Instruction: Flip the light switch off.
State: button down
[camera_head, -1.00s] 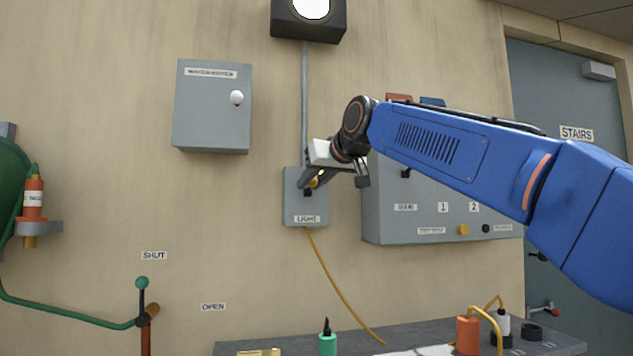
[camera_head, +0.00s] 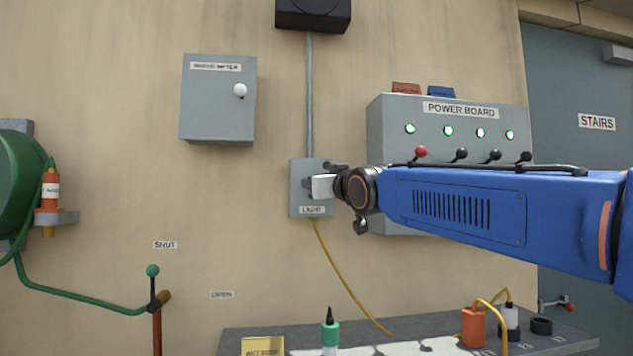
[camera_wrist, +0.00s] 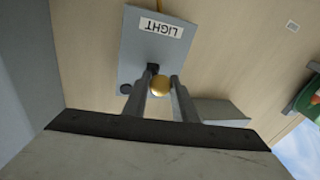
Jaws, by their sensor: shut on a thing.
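The light switch is a grey wall box (camera_head: 298,203) labelled LIGHT, left of the power board; it shows upside down in the wrist view (camera_wrist: 140,45). Its yellow knob (camera_wrist: 161,87) sits between my two fingertips in the wrist view. My gripper (camera_wrist: 162,90) is shut on the knob. In the head view my gripper (camera_head: 312,182) lies against the box front and hides the knob. The lamp (camera_head: 313,10) above the box, at the top edge, is dark.
The power board (camera_head: 385,140), with several green lights and levers, is right behind my arm. A grey cabinet (camera_head: 217,110) hangs to the left. A bench (camera_head: 400,330) with bottles stands below. A yellow cable (camera_head: 340,272) hangs from the switch box.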

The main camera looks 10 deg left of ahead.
jog(key=shift+w+a+f+n+t+y, duration=0.15)
jog(key=shift+f+n+t+y, duration=0.2)
jog(key=shift+f+t+y, duration=0.4)
jog(key=shift+w+d+f+n+t+y, duration=0.15)
jog(key=shift+f+n+t+y, duration=0.3)
jog(key=shift+t, duration=0.4)
jog(key=shift+a+f, duration=0.1)
jog(key=shift+f, duration=0.05)
jog(key=c, duration=1.5)
grip_release()
jog(key=shift+o, duration=0.2)
jog(key=v, duration=1.7)
jog(key=shift+d+f, duration=0.25)
